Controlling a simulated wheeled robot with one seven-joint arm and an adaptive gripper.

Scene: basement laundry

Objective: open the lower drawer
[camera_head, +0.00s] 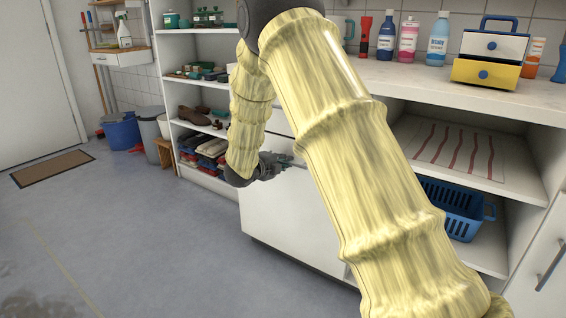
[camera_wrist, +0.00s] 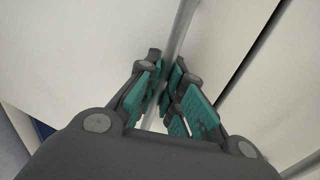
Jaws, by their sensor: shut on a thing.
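The white drawer unit under the counter shows in the head view, partly hidden behind my arm. Its large lower drawer front (camera_head: 290,215) is plain and white; I cannot tell how far it stands out. My gripper (camera_head: 282,160) is at the upper part of this front. In the wrist view, my gripper (camera_wrist: 163,92) has its green-padded fingers closed around a slim grey bar handle (camera_wrist: 182,30), which runs between the pads. A dark gap (camera_wrist: 262,42) between pale panels lies to the right of the handle.
Open shelves with shoes (camera_head: 194,116) stand left of the unit. A blue basket (camera_head: 455,205) sits on a shelf to the right. Bottles (camera_head: 437,40) and a small white-and-yellow drawer box (camera_head: 487,73) stand on the counter. The floor (camera_head: 150,225) in front is clear.

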